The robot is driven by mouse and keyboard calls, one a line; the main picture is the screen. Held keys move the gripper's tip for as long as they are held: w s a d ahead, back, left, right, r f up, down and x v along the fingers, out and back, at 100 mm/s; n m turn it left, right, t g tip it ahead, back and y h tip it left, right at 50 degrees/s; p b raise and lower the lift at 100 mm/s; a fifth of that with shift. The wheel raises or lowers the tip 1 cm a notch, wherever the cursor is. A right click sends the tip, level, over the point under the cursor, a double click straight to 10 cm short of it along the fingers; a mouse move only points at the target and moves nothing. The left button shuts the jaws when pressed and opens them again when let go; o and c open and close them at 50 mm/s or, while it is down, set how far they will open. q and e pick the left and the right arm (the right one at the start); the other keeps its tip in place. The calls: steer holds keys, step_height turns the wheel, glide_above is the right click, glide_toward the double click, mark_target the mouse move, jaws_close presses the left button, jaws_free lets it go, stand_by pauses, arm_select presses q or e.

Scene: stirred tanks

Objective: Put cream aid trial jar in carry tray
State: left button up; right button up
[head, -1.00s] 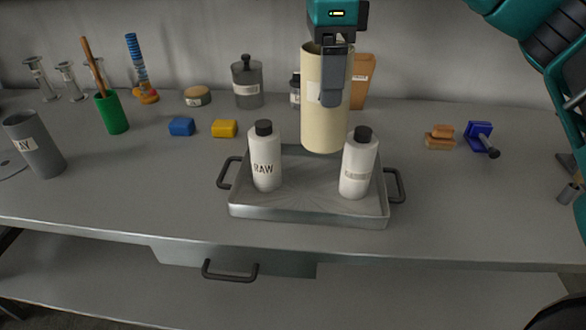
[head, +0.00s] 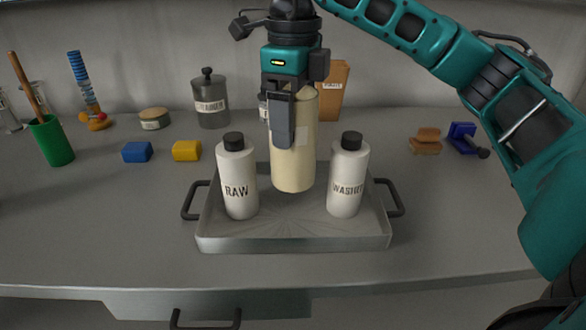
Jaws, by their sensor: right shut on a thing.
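The cream jar (head: 294,165) is a tall cream-coloured cylinder with a pale label. My right gripper (head: 281,130) is shut on its near side and holds it upright. The jar is over the carry tray (head: 290,243), between two bottles; whether its base touches the tray floor I cannot tell. The grey metal tray has a dark handle at each side. In it stand a white bottle marked RAW (head: 237,178) on the left and a white bottle marked WASHED (head: 347,178) on the right. My left gripper is not in view.
Behind the tray are a blue block (head: 137,152), a yellow block (head: 186,151), a round tin (head: 154,119), a grey lidded jar (head: 210,100) and an orange-brown container (head: 333,90). A green cup (head: 50,141) stands far left. Bench space is clear on both sides of the tray.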

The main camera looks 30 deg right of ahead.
mark_target(293, 155)
step_height(293, 155, down, 3)
steer(key=shift+r, duration=0.2)
step_height(293, 155, down, 3)
steer(key=shift+f+b, duration=0.2)
steer(key=shift+b, duration=0.2)
steer(key=shift+f, duration=0.3)
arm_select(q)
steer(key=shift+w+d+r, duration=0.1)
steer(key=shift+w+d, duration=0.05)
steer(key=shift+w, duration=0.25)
arm_select(e)
steer(key=shift+f, duration=0.15)
steer(key=o, duration=1.4)
steer(key=shift+c, duration=0.2)
